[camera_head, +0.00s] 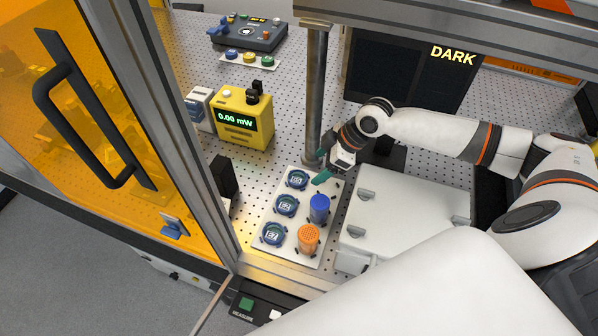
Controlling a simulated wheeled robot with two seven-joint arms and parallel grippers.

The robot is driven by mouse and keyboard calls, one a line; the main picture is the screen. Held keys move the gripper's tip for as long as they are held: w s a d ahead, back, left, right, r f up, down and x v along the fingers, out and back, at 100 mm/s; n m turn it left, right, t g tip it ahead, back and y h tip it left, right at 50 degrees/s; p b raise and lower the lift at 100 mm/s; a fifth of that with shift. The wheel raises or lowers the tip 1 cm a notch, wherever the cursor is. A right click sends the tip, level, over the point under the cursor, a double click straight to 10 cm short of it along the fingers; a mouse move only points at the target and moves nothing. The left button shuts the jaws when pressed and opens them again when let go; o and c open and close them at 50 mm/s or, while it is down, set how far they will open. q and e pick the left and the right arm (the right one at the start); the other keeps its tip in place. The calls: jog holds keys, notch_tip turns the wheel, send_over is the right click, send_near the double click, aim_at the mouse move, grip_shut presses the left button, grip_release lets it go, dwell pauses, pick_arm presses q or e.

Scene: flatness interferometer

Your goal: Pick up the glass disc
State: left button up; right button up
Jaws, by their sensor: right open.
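Several round pieces with dark blue rims and pale labelled faces sit in a column on a white plate (264,214): a top one (297,179), a middle one (286,205) and a bottom one (272,233). I cannot tell for sure which of them is the glass disc. My right gripper (320,167) reaches in from the right, its teal fingertips apart and empty. It is just right of the top round piece and appears above the plate. My left gripper is not in view.
A blue cylinder (319,208) and an orange perforated cylinder (308,238) stand on the plate's right side. A metal post (315,90) rises close behind my gripper. A white box (405,215) lies right, a yellow power meter (243,118) left. An orange door (100,110) stands at left.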

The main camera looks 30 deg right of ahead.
aim_at(298, 177)
jog(key=x, duration=0.2)
jog(key=shift+w+a+f+p, duration=0.2)
jog(key=shift+a+f+p, duration=0.1)
jog(key=shift+p, duration=0.1)
jog(key=shift+w+a+f+p, duration=0.2)
jog(key=shift+w+f+p, duration=0.3)
jog(key=shift+w+a+f+p, duration=0.15)
jog(key=shift+w+f+p, duration=0.3)
jog(key=shift+w+f, duration=0.1)
jog(key=p+x, duration=0.1)
jog(key=x, duration=0.2)
jog(key=shift+w, duration=0.1)
jog(key=shift+a+f, duration=0.1)
jog(key=shift+f, duration=0.05)
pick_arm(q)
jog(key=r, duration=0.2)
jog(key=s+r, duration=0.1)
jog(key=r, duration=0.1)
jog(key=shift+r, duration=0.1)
pick_arm(e)
jog(key=c, duration=1.1)
